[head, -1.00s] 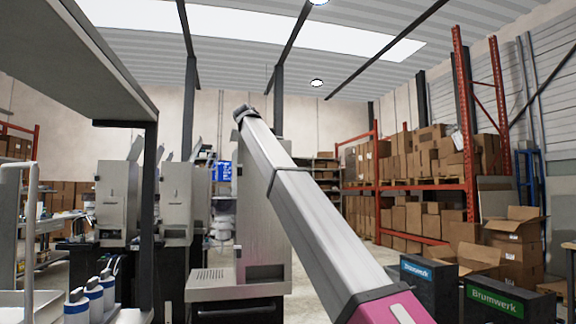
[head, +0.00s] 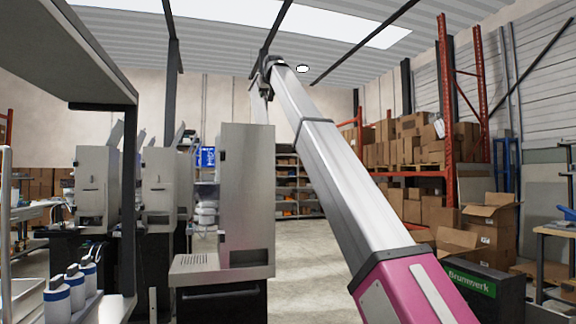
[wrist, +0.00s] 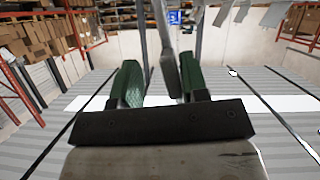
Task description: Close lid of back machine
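A tall silver machine (head: 247,190) stands nearest, at the centre of the head view. A narrow pale panel (head: 259,107), which looks like its raised lid, stands above it. Two more silver machines (head: 160,185) (head: 97,185) stand at the left, with tilted panels (head: 117,134) raised above them. Which machine is the back one I cannot tell for sure. My gripper (head: 264,86) is high, at the nearest machine's panel. In the wrist view my gripper (wrist: 160,82) has its green-padded fingers apart. A thin grey panel (wrist: 166,50) shows between them; contact is unclear.
A shelf frame (head: 128,200) stands at the left, with white bottles (head: 75,283) below. Cardboard boxes (head: 490,220) and a dark Brumwerk box (head: 480,295) are at the right. A red rack (head: 449,110) stands behind. The floor (head: 305,245) right of the nearest machine is clear.

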